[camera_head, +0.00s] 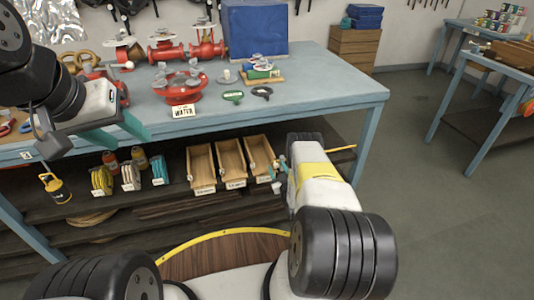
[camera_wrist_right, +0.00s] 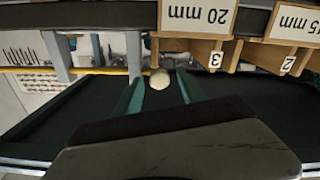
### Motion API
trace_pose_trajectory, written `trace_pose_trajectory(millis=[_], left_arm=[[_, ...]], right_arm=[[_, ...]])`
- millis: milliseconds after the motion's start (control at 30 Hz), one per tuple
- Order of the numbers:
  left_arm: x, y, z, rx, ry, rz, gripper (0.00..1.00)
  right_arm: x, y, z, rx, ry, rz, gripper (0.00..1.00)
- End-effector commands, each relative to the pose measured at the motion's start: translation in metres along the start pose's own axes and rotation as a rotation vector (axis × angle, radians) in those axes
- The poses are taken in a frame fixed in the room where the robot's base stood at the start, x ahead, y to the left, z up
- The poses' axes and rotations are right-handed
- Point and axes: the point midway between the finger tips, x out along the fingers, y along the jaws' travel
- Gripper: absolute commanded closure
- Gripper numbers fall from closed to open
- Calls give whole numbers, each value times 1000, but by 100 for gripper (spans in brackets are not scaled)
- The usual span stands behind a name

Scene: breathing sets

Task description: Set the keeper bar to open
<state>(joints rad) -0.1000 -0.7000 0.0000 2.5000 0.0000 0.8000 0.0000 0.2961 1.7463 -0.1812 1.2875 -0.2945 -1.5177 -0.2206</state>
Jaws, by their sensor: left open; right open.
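A thin yellow bar (camera_head: 342,149) shows beside my right wrist under the bench in the head view, and a yellow strip (camera_wrist_right: 100,71) crosses the left of the right wrist view. I cannot tell whether it is the keeper bar, or its setting. A pale round knob (camera_wrist_right: 160,78) shows between the teal fingertips of my open right gripper (camera_wrist_right: 158,88); contact cannot be told. In the head view the right gripper (camera_head: 282,164) is by the right end of the wooden bins, partly hidden by its wrist. My left gripper (camera_head: 118,130) is open and empty above the bench's front left.
Wooden bins (camera_head: 231,163) with size labels stand on the shelf; labels appear upside down in the wrist view.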

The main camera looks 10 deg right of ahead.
Motion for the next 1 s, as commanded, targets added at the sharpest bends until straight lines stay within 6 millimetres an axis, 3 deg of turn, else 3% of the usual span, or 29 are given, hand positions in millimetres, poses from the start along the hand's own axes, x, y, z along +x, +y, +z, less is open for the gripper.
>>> trace_pose_trajectory(millis=[500,1000], left_arm=[[0,0,0,0,0,0,52],[0,0,0,0,0,0,52]], right_arm=[[-72,0,1,0,-3,0,52],[-76,0,0,0,-1,0,52]])
